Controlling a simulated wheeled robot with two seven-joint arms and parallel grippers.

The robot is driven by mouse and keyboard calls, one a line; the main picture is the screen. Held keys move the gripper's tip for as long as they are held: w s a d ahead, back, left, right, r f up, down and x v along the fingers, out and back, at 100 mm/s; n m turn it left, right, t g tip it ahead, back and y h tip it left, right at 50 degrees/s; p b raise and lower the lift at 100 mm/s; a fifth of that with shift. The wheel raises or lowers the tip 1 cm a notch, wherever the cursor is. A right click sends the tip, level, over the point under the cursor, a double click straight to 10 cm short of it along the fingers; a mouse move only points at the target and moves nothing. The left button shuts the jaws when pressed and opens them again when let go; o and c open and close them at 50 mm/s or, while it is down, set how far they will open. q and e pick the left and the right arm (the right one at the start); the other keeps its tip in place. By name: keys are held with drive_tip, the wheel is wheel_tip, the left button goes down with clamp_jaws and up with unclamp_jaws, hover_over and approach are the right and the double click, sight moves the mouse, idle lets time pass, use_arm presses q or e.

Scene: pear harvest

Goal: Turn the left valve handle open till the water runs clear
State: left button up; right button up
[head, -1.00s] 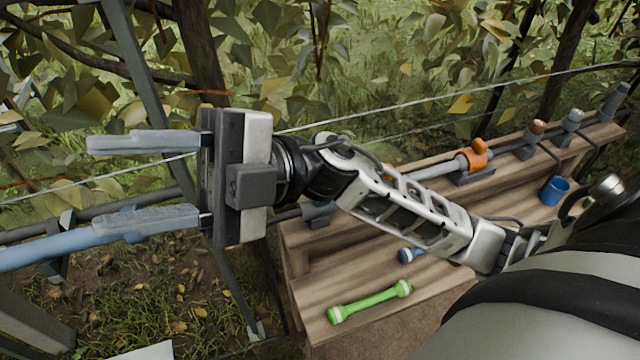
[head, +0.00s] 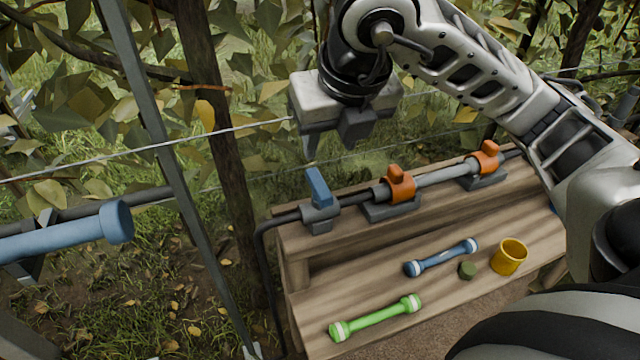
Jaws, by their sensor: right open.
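A blue valve handle (head: 319,188) stands upright on a grey valve body (head: 320,217) at the left end of the pipe on the wooden bench. My right gripper (head: 332,148) is open and empty, pointing down just above the blue handle and apart from it. Its far finger is partly hidden. Two orange valve handles sit along the same pipe, one in the middle (head: 400,186) and one farther right (head: 488,158). No water shows. My left gripper is not in view.
A blue cylinder (head: 70,238), a grey post (head: 150,115) and a wire (head: 170,145) stand at left.

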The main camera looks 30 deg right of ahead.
sight(319, 182)
drive_tip(key=b+x, duration=0.2)
drive_tip(key=x, duration=0.8)
drive_tip(key=shift+f, duration=0.1)
drive_tip(key=shift+w+f, duration=0.25)
drive_tip(key=shift+f, duration=0.3)
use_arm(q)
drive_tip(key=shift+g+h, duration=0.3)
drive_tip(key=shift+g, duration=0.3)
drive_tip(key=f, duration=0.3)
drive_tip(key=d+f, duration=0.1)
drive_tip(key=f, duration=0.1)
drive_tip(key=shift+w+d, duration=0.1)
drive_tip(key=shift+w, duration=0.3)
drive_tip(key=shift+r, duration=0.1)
use_arm(e)
clamp_jaws()
